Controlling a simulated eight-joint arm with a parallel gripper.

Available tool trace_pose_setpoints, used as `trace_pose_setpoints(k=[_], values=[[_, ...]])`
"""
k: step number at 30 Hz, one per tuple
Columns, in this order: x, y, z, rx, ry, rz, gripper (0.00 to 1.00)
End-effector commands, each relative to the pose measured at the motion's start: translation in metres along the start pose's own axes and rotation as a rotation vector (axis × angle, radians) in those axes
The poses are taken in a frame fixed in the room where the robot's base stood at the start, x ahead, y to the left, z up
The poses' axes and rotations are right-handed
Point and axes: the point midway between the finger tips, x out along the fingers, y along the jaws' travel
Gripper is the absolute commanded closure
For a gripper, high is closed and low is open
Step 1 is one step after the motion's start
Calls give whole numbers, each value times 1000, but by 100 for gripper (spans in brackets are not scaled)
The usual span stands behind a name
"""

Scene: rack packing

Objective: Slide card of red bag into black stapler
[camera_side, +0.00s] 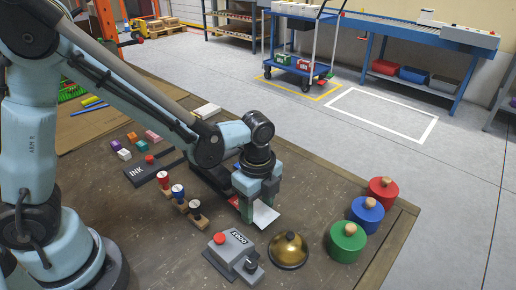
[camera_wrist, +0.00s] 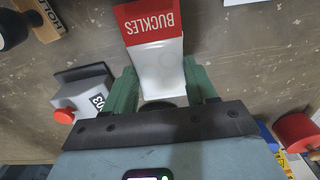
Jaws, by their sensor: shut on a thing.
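My gripper (camera_wrist: 165,90) is shut on the clear-white bag (camera_wrist: 158,68), which sits between its green fingers. The red card (camera_wrist: 150,20) on the bag reads BUCKLES and points away from my palm. In the side view my gripper (camera_side: 258,210) is low over the table, with the red card (camera_side: 235,202) at its left and the pale bag (camera_side: 265,214) at its right. A dark long shape (camera_side: 208,174) behind my gripper may be the black stapler; it is partly hidden. I cannot make out a stapler in the wrist view, nor whether the card touches it.
A grey device (camera_side: 232,247) with a red button stands in front of my gripper. A brass bell (camera_side: 288,252) and red, blue and green knobbed weights (camera_side: 348,243) are to the right. Stamps (camera_side: 187,203) and an INK pad (camera_side: 145,170) are to the left.

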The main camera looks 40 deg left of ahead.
Motion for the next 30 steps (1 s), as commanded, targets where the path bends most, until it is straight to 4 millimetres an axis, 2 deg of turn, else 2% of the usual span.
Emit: trace_pose_setpoints(k=[3,21,30], values=[[8,0,1,0,0,0,74],[7,0,38,-2,0,0,74],[7,0,47,-1,0,0,74]])
